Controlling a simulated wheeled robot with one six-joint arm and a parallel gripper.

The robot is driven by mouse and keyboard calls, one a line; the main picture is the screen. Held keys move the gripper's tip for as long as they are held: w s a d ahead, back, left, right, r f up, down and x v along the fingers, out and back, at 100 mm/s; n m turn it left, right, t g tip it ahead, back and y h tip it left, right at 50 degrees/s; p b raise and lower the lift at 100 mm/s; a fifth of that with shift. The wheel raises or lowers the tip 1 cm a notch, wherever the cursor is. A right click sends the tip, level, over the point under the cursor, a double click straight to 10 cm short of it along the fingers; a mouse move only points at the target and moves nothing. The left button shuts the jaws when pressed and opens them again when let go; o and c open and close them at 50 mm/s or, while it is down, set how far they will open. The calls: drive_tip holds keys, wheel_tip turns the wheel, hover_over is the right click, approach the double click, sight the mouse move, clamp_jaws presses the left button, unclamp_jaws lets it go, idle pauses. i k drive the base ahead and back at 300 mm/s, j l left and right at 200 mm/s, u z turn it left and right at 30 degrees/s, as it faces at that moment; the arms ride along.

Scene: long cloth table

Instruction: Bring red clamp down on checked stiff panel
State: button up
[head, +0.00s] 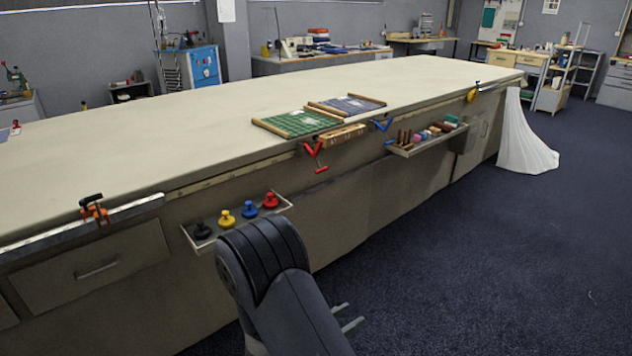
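The red clamp (314,155) hangs at the table's front edge, its handle low and its two upper parts spread in a V. Just above and behind it, a green panel (295,123) with light wooden side strips lies flat on the table near the edge. A faint grid seems to show on the green panel. A blue panel (347,104) with similar strips lies behind and right of it; its pattern is too small to tell. My gripper (347,316) is low in front of the table, far from the clamp, with its two fingers apart and nothing visible between them.
A wooden block (343,136) and a blue clamp (383,125) are at the edge right of the red clamp. A tray (238,232) of coloured knobs and another tray (428,140) hang on the table front. A white cloth (523,140) drapes at the far end.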

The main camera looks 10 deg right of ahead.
sight(314, 154)
drive_tip(key=i+l, duration=0.15)
drive_tip(key=i, duration=0.4)
drive_tip(key=i+l+u, duration=0.1)
drive_tip(key=i, duration=0.45)
drive_tip(key=i+l, duration=0.15)
drive_tip(key=i, duration=0.4)
drive_tip(key=i+l+u, duration=0.1)
drive_tip(key=i, duration=0.4)
drive_tip(key=l, duration=0.1)
